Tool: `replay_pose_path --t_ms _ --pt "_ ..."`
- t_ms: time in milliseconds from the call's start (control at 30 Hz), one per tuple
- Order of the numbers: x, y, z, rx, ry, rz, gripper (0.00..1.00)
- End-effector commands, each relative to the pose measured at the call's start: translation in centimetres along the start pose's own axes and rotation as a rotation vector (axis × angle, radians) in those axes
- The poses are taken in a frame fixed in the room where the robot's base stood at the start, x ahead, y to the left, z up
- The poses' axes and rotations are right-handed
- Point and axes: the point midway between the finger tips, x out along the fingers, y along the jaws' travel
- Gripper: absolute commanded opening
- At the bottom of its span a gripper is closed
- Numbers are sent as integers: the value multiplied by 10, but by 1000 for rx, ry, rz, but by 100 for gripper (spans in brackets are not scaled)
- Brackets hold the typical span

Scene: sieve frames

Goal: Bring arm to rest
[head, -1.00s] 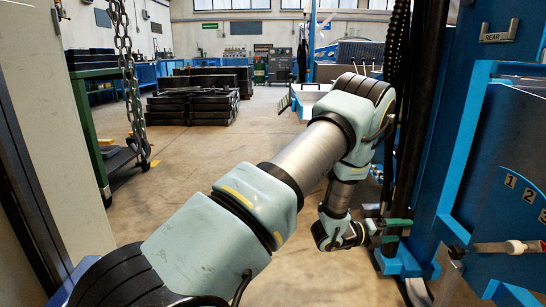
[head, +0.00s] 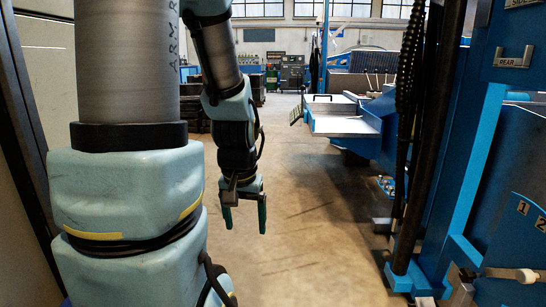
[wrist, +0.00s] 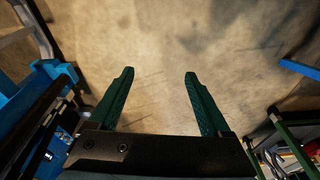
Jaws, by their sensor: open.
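My gripper (head: 245,218) hangs pointing down over the floor in the middle of the head view, below my raised arm. Its two green fingers are spread apart with nothing between them. In the wrist view the open fingers (wrist: 158,80) show against bare concrete floor (wrist: 150,35). My upper arm fills the left part of the head view and hides what lies behind it.
A blue machine (head: 440,200) with dark hanging cables stands close on the right. A light tray-like surface (head: 340,122) juts out from blue equipment behind. Dark stacked items (head: 196,108) are partly hidden behind my arm. The middle floor is clear.

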Motion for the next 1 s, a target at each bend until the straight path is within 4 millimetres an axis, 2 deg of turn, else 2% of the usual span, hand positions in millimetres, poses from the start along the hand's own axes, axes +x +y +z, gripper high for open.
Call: replay_pose_path --t_ms 33,67,433,1000 --pt "-10 -3 17 -83 -35 5 82" --pt "-18 -3 20 -105 -49 7 82" --pt "-97 -3 1 -85 -44 6 82" --pt "-276 -6 -32 -83 -43 6 82"
